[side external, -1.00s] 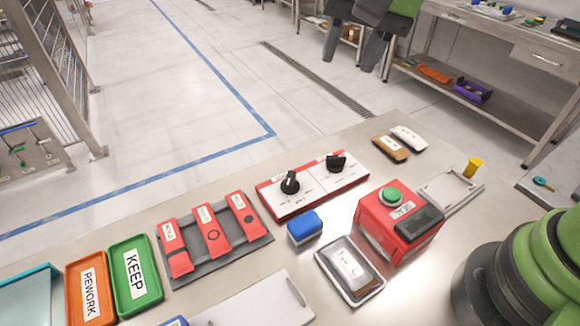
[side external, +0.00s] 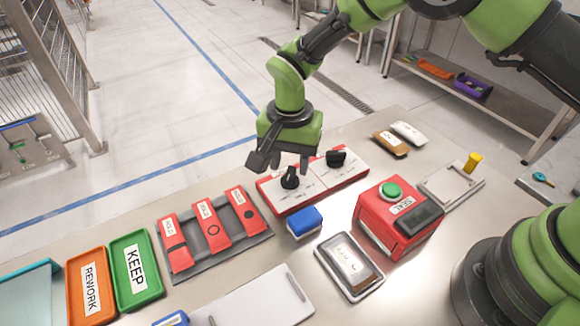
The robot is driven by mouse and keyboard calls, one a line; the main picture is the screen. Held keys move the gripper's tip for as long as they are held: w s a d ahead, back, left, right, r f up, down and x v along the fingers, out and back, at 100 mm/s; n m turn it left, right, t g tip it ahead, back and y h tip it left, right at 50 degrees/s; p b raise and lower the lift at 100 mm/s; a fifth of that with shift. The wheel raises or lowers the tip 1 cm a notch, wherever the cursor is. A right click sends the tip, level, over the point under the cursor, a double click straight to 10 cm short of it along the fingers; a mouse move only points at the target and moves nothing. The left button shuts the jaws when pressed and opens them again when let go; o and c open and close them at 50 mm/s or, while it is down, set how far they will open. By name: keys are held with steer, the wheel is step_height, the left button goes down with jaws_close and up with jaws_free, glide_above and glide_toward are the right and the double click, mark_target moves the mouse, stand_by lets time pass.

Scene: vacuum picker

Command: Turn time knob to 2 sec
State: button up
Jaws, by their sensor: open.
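A red-framed white panel (side external: 314,179) with two black knobs lies near the table's back edge. The left knob (side external: 290,178) and the right knob (side external: 336,158) both stand up from it. The panel's lettering is too small to read, so I cannot tell which knob is the time knob. My gripper (side external: 291,162) is open, pointing down just above the left knob. Its fingers appear on either side of that knob's top; I cannot tell whether they touch it. The gripper body hides part of the panel's back edge.
A blue block (side external: 305,222) stands just in front of the panel. A red box with a green SEAL button (side external: 392,190) is to the right. Red labelled blocks in a grey rack (side external: 253,238) are to the left. Pouches (side external: 391,144) lie behind right.

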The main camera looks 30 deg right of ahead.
steer(key=shift+f, duration=1.25)
jaws_close()
